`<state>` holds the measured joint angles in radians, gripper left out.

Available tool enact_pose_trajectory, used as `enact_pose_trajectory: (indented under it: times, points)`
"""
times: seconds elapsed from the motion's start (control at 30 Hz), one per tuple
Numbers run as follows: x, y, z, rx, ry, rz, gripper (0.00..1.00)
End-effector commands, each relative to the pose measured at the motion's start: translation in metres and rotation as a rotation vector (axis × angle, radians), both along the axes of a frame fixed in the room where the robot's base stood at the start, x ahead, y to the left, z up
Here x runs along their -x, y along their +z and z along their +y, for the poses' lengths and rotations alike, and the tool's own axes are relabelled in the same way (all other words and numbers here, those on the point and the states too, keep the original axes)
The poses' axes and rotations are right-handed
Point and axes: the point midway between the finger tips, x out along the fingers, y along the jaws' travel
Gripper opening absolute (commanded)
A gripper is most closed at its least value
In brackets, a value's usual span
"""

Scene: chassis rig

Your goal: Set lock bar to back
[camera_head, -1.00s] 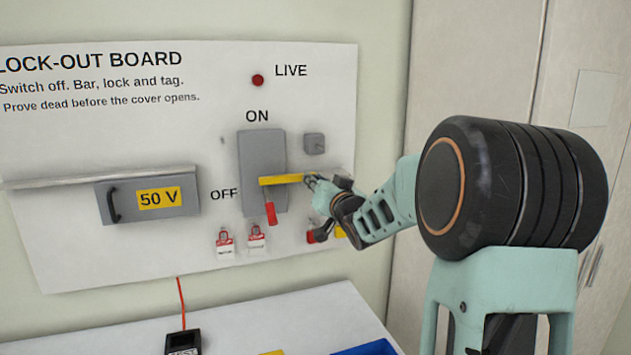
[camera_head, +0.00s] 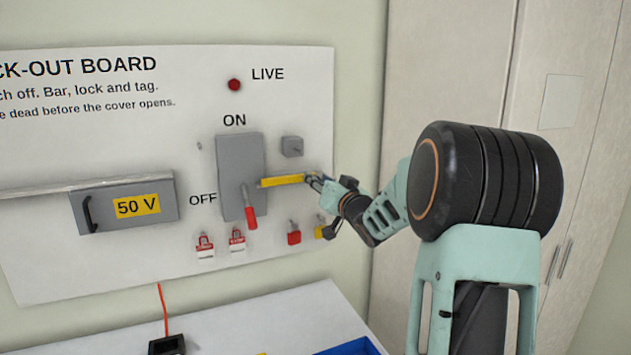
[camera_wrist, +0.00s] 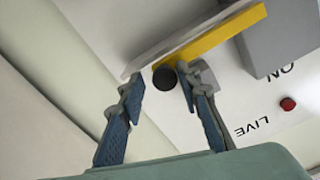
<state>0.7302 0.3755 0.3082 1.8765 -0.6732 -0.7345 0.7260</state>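The lock bar (camera_head: 281,181) is a yellow bar sticking out to the right from beside the grey switch box (camera_head: 239,165). Its yellow length also shows in the wrist view (camera_wrist: 225,34). My gripper (camera_head: 317,181) is at the bar's right end. In the wrist view my gripper (camera_wrist: 162,77) has its two fingers apart, with a round black knob (camera_wrist: 165,78) between the tips. The right finger is close against the knob, and a small gap shows at the left finger. The red-handled switch lever (camera_head: 250,215) points down, beside OFF.
A red LIVE lamp (camera_head: 234,85) and small grey box (camera_head: 292,146) are on the board (camera_head: 90,265). A 50 V cover (camera_head: 160,187) is at left. A white table (camera_head: 280,310) lies below.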

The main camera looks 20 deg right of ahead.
Motion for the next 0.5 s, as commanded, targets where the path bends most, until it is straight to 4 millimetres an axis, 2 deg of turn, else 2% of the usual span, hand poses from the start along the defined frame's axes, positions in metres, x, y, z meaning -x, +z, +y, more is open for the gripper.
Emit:
enact_pose_trajectory:
  times: [0.33,0.5]
  points:
    - [0.002,0.000,0.002,0.001,0.003,0.001,0.37]
    - [0.020,0.000,0.002,0.003,0.003,0.001,0.37]
